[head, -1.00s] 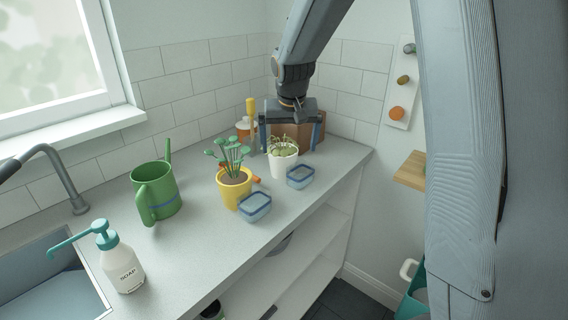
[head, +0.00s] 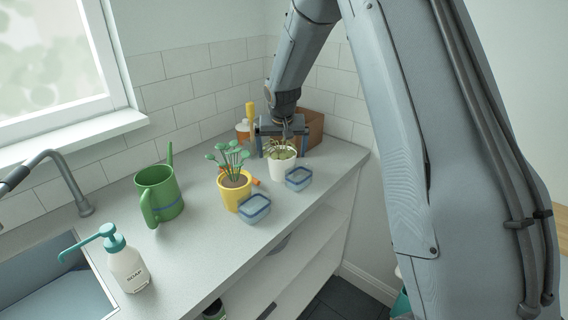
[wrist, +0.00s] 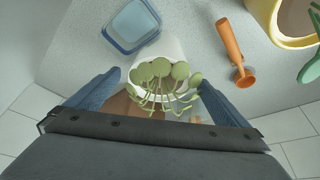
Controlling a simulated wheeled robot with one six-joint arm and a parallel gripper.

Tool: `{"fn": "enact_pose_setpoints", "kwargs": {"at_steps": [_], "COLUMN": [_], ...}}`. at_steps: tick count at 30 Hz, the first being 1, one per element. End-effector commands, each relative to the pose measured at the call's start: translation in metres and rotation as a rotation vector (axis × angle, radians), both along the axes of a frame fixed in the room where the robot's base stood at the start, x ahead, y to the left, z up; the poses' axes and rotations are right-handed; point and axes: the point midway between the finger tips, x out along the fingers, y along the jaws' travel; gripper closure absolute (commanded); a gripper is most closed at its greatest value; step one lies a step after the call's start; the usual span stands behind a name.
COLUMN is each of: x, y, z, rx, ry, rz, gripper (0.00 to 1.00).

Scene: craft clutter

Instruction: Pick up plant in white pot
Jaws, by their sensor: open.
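The plant in the white pot (head: 282,166) stands upright on the counter near its right end. Its round pale green leaves on thin stems also show in the wrist view (wrist: 160,82), with part of the white pot behind them. My gripper (head: 283,154) is above and just behind the pot, pointing down. In the wrist view my gripper (wrist: 160,97) is open, with one blue finger on each side of the plant. I see no clear contact between the fingers and the pot. The leaves hide much of the pot's rim.
Two blue-rimmed containers (head: 299,178) (head: 255,208) stand in front. A yellow pot with a plant (head: 233,193) is to the left, with an orange-handled tool (wrist: 234,52) nearby. A brown box (head: 314,128) stands behind. A green watering can (head: 158,196) and soap bottle (head: 127,266) are farther left.

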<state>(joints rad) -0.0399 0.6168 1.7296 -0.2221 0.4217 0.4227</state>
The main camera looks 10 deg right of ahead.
Motion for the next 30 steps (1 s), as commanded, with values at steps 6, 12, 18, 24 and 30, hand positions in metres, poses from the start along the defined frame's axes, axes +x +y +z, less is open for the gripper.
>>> {"fn": "enact_pose_setpoints", "kwargs": {"at_steps": [6,12,18,24,30], "x": [0.001,0.001,0.0009,0.0017,0.0019], "y": [-0.0002,-0.0001,0.0001,0.0004,0.0004], "z": [-0.0033,-0.0032,-0.003,-0.0016,-0.0009], "rx": [0.0,0.0,0.0,0.0,0.0], "ry": [0.0,0.0,0.0,-0.003,-0.003], "rz": [0.0,0.0,0.0,0.0,0.0], "gripper": [0.0,0.2,0.54,0.84,0.84]}}
